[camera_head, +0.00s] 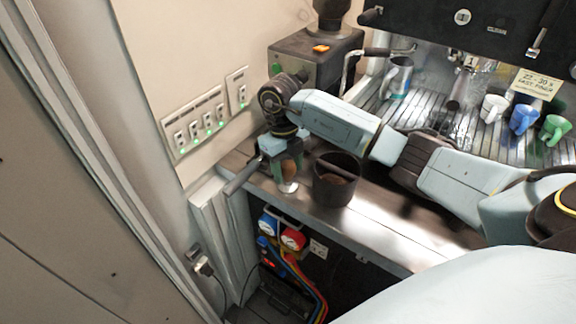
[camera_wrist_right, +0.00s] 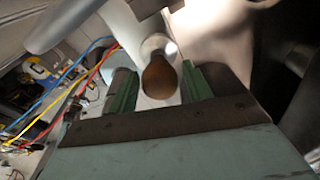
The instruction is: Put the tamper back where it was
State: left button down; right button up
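The tamper shows in the right wrist view as a rounded brown handle (camera_wrist_right: 160,78) with a pale metal base beyond it. In the head view its shiny base (camera_head: 288,187) shows on the counter near the front edge, with most of the handle hidden by my gripper. My right gripper (camera_head: 286,168) points down over the tamper. In the wrist view its green fingers (camera_wrist_right: 160,88) stand on both sides of the handle, with gaps visible, so it is open. My left gripper is not in view.
A dark round bin with a crossbar (camera_head: 335,180) stands close right of the gripper. A grey handle (camera_head: 243,175) sticks out over the counter's left end. The grinder (camera_head: 310,65) and espresso machine (camera_head: 470,50) stand behind. The counter front (camera_head: 390,225) is clear.

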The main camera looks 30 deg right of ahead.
jog(key=shift+o, duration=0.4)
jog(key=shift+r, duration=0.1)
jog(key=shift+r, duration=0.25)
notch_tip(320, 180, up, 12)
jog(key=w, duration=0.1)
jog(key=shift+w+f, duration=0.2)
jog(key=shift+w, duration=0.05)
jog(key=shift+a, duration=0.1)
